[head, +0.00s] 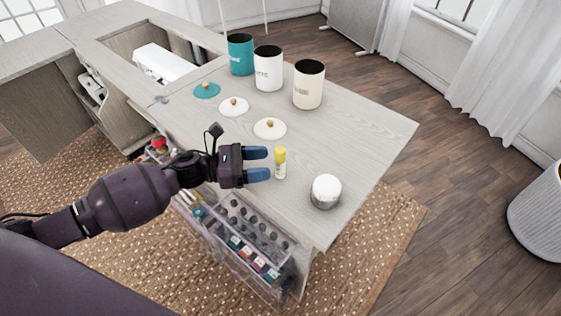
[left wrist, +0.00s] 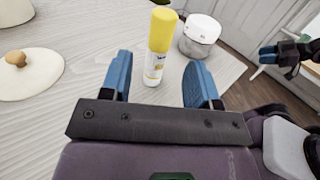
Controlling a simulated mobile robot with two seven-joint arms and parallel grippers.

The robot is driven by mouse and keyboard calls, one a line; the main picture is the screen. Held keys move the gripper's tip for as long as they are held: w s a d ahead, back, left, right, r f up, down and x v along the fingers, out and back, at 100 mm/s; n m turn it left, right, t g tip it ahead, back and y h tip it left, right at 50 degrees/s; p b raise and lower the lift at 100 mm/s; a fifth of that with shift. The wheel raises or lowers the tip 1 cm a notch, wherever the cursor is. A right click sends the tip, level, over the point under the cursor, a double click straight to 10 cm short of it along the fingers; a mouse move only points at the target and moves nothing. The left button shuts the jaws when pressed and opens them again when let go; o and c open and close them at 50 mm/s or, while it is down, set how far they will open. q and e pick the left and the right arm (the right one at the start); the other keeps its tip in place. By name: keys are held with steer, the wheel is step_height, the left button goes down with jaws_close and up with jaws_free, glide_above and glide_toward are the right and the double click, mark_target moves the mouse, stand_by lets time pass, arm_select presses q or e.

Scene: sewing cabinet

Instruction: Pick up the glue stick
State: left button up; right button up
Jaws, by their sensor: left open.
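The glue stick (head: 280,163) has a yellow cap and a white body and stands upright on the cabinet top. My left gripper (head: 257,164) is open just to its left in the head view, with the blue fingers pointing at it. In the left wrist view the glue stick (left wrist: 158,48) stands ahead of and between the two open fingers (left wrist: 160,82), and the gripper holds nothing. My right gripper (left wrist: 285,52) shows small at the right edge of the left wrist view; its jaw state is unclear.
A white-lidded jar (head: 326,191) stands right of the glue stick. Teal (head: 241,55), white (head: 268,70) and cream (head: 308,86) canisters stand behind, their lids (head: 270,128) lying in front. A clear drawer (head: 240,245) of bottles is below the near edge. The right tabletop is clear.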

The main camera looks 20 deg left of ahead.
mark_target(280, 163)
arm_select(q)
steer(key=shift+x, duration=3.35)
steer(key=shift+w+f, duration=0.1)
steer(key=shift+a, duration=0.1)
steer(key=c, duration=1)
